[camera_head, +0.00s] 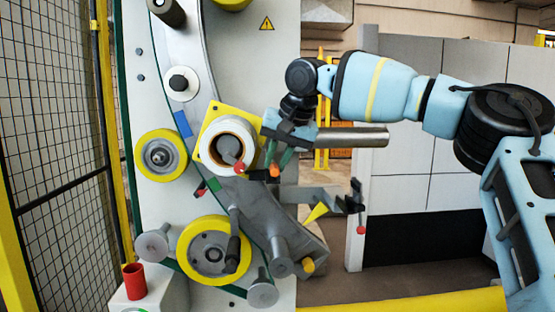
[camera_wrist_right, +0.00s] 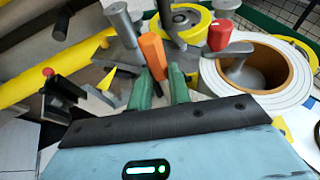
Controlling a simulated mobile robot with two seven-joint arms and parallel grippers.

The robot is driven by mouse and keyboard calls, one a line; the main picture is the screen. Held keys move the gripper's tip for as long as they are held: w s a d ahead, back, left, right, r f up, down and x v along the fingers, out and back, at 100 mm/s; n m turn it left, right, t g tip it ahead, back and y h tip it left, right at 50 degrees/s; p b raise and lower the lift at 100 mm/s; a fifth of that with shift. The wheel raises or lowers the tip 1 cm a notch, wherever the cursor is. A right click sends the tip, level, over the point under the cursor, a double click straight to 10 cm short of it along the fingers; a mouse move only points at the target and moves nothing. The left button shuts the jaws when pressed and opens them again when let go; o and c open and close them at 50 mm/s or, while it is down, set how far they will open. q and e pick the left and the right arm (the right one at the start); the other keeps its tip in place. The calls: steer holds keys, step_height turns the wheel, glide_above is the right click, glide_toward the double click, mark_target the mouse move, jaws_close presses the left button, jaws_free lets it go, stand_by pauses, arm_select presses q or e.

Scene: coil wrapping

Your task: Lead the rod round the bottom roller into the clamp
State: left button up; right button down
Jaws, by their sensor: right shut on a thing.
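My right gripper (camera_head: 277,163) is in front of the machine, just right of the white coil, its green fingers pointing down. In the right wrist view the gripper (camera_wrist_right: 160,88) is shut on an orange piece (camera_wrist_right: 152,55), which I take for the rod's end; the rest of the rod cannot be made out. The orange piece also shows small in the head view (camera_head: 275,173). The bottom roller, a yellow-rimmed wheel (camera_head: 187,251), is below and left of the gripper. A black fixture with a red ball, seemingly the clamp (camera_head: 354,198), is lower right, apart from the gripper. My left gripper is not in view.
The white coil (camera_head: 240,133) with a red-knobbed lever is close beside the gripper. Grey posts (camera_head: 278,253) stick out below it. A yellow pointer (camera_head: 316,213) sits near the clamp. A red cup (camera_head: 134,282) stands lower left. A mesh fence (camera_head: 50,120) bounds the left.

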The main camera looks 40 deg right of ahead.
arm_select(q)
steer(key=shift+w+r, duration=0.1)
arm_select(e)
steer(key=shift+s+d+r, duration=0.1)
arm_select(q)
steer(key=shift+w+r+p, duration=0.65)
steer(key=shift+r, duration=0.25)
arm_select(e)
steer(key=s+d, duration=0.2)
steer(key=shift+s+d, duration=0.15)
steer(key=shift+d, duration=0.2)
steer(key=shift+f, duration=0.2)
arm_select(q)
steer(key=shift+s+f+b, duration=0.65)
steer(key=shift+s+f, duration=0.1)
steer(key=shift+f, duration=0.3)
arm_select(e)
step_height(320, 180, down, 8)
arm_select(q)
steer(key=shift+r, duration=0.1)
arm_select(e)
steer(key=shift+r, duration=0.1)
